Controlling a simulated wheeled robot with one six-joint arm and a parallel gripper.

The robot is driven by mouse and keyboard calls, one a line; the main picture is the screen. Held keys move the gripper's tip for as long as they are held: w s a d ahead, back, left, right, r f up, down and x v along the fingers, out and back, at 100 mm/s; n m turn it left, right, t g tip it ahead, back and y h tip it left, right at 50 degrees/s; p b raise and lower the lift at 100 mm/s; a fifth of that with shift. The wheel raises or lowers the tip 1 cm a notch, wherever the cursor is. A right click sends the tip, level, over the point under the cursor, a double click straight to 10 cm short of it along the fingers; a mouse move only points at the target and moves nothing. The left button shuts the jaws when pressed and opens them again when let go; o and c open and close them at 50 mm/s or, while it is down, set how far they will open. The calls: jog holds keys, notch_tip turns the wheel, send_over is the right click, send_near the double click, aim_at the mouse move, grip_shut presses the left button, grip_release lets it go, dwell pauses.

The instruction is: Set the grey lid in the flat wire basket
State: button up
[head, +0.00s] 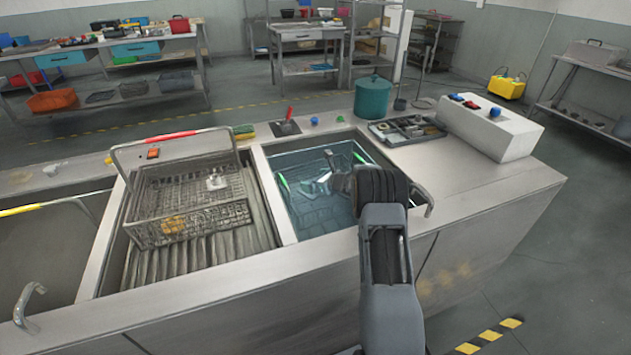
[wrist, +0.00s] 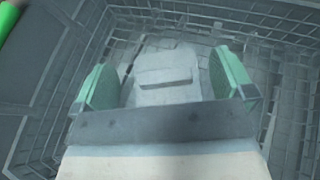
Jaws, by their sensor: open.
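The grey lid (wrist: 165,62), a pale piece with a raised bar across it, lies in a wire basket (wrist: 60,112) in the wrist view. My gripper (wrist: 166,85) is open, with its green-padded fingers on either side of the lid. I cannot tell if they touch it. In the head view my gripper (head: 322,180) reaches down into the liquid-filled tank, and my arm hides part of it. Another wire basket (head: 150,203) with a tall red-gripped handle stands left of the tank on a ribbed surface. It holds a pale fitting (head: 217,182) and a brass-coloured part (head: 173,225).
The tank (head: 290,228) has a raised metal rim, and green grips (head: 283,182) show inside it. An empty-looking basin (head: 35,240) is at far left. A teal canister (head: 373,96), a parts tray (head: 408,131) and a white control box (head: 490,126) stand behind and right.

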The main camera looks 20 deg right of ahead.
jog(key=v, duration=1.2)
